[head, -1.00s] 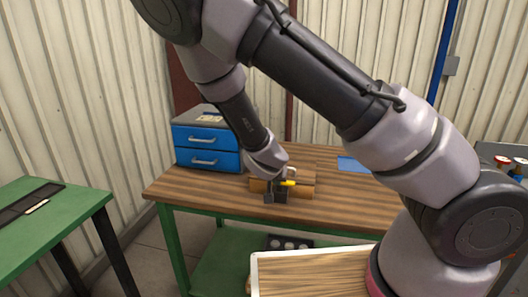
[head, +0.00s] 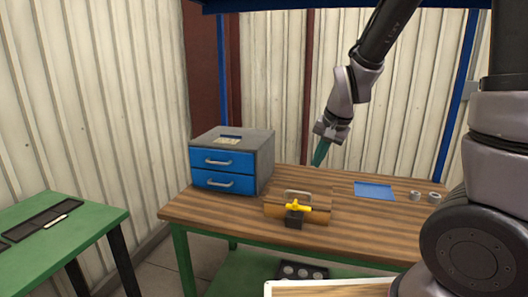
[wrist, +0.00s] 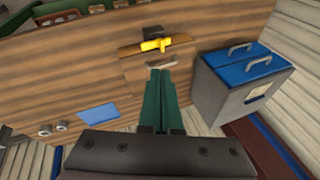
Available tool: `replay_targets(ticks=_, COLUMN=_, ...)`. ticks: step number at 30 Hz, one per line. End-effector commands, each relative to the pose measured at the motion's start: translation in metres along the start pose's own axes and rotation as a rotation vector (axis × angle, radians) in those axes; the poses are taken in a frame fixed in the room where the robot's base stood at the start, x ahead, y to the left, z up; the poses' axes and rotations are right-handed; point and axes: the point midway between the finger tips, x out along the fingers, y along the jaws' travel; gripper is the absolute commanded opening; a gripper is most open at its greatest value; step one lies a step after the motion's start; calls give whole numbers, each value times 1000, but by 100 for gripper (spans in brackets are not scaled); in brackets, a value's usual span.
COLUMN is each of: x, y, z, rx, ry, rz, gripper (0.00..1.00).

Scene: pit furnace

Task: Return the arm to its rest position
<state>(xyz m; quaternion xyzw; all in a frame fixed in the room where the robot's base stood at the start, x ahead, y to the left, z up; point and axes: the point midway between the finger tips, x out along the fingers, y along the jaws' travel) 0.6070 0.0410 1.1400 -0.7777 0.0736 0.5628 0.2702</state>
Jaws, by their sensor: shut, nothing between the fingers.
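My gripper (head: 320,153) hangs in the air above the back of the wooden workbench (head: 225,214), pointing down. Its green fingers (wrist: 160,100) are together with nothing between them in the wrist view. My arm is raised on the right side of the head view. A wooden box with a metal handle (head: 320,197) stands on the bench, apart from my gripper. A black block with a yellow handle (head: 298,208) is at its front; the two also show in the wrist view, with the yellow handle (wrist: 156,45) beyond my fingertips.
A grey cabinet with two blue drawers (head: 262,158), both shut, stands on the bench's left. A blue mat (head: 374,190) and two metal rings (head: 416,196) lie on the right. A green table (head: 95,217) stands at left. A corrugated wall (head: 270,80) is behind the bench.

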Motion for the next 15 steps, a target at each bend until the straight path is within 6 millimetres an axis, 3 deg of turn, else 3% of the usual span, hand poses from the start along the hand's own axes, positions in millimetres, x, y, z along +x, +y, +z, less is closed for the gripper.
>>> replay_targets(ticks=1, x=-19, y=2, z=-6, rx=4, ry=4, rz=-27, gripper=0)
replay_targets(ticks=6, x=-75, y=12, z=-12, rx=-17, ry=15, rz=-88, gripper=0)
replay_targets(ticks=15, x=-168, y=43, z=-7, rx=-85, ry=101, rz=-140, gripper=0)
